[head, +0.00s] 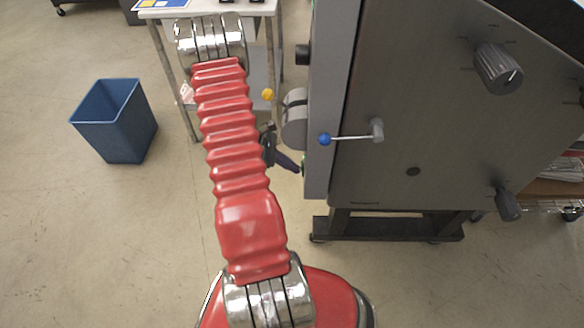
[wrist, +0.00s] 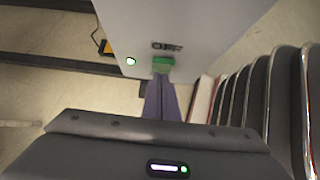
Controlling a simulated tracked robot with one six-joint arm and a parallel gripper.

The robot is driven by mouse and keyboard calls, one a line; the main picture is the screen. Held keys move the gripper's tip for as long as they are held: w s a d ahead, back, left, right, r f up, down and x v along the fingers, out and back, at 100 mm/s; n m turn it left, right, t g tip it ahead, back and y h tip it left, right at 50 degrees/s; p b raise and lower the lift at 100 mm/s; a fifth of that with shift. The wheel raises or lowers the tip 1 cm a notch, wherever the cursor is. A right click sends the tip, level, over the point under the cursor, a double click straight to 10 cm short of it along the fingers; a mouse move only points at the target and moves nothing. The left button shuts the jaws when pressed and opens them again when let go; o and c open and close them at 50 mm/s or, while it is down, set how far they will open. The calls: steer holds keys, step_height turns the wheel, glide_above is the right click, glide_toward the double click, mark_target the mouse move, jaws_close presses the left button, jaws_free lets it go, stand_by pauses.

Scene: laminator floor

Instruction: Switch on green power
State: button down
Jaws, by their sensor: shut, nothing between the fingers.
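The green power switch (wrist: 164,64) is on the pale end panel of the laminator, below a dark label that seems to read OFF. In the head view only a sliver of green (head: 303,162) shows at the panel's edge. My gripper (wrist: 162,76) is shut and empty, its purple fingers pointing at the switch. The tips overlap its lower edge in the wrist view; I cannot tell whether they touch. My gripper also shows beside the panel in the head view (head: 296,167).
The grey laminator (head: 400,170) stands at right, with a blue-knobbed lever (head: 324,139) and dark knobs (head: 498,68). A yellow knob (head: 268,95) is near my arm. A table (head: 262,8) stands behind, a blue bin (head: 115,120) at left.

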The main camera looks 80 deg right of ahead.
steer(key=shift+r, duration=0.2)
steer(key=shift+r, duration=0.6)
steer(key=w+a+r, duration=0.2)
steer(key=w+r, duration=0.3)
steer(key=w, duration=0.7)
steer(key=shift+a+r, duration=0.2)
steer(key=shift+a, duration=0.15)
stand_by(0.5)
